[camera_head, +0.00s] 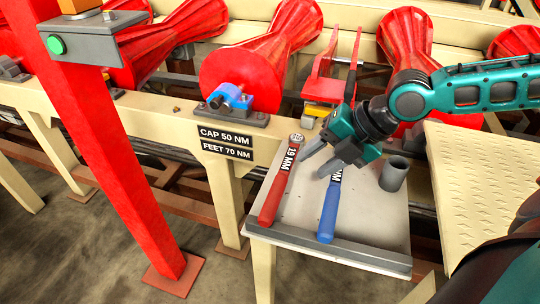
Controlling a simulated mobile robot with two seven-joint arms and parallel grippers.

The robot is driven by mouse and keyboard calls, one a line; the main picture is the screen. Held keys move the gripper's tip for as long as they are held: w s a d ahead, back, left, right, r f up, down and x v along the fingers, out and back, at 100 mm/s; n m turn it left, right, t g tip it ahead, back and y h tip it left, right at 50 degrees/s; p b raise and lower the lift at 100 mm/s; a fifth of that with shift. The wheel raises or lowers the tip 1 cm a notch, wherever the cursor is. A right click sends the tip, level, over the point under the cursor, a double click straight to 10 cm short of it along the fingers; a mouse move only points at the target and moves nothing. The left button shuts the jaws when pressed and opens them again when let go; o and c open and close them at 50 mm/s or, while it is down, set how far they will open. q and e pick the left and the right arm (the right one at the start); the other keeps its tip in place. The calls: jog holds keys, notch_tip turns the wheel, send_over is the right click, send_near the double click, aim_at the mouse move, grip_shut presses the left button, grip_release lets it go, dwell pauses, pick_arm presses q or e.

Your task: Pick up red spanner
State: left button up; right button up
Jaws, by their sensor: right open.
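The red spanner (276,188), marked 19 MM, lies on the left part of a small grey table (370,222). A blue spanner (329,212) lies to its right, with its upper end partly hidden by my right gripper. My right gripper (312,160) is open and empty. Its grey fingers point left toward the upper part of the red spanner and appear slightly above the table. I cannot tell whether a finger touches either spanner. My left gripper is not in view.
A grey cylindrical cup or socket (394,174) stands on the table right of the blue spanner. A raised lip (330,250) runs along the table's front edge. A red post (110,140) stands at left. Red rollers (260,60) and a cream beam lie behind. A tread plate (490,175) is at right.

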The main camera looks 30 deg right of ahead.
aim_at(284, 180)
jog(key=b+x, duration=0.2)
jog(key=x, duration=0.4)
jog(key=shift+w+f, duration=0.1)
jog(key=shift+w, duration=0.05)
jog(key=shift+x, duration=0.9)
jog(key=shift+w+d+b+x, duration=0.15)
jog(key=shift+b+x, duration=0.05)
jog(key=shift+x, duration=0.95)
jog(key=shift+w+d+b+x, duration=0.1)
jog(key=shift+w+b+x, duration=0.05)
jog(key=shift+x, duration=0.95)
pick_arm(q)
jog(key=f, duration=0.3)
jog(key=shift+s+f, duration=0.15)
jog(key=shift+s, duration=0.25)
pick_arm(e)
jog(key=c, duration=0.3)
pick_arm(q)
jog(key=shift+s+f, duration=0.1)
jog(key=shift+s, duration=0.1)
pick_arm(e)
grip_shut()
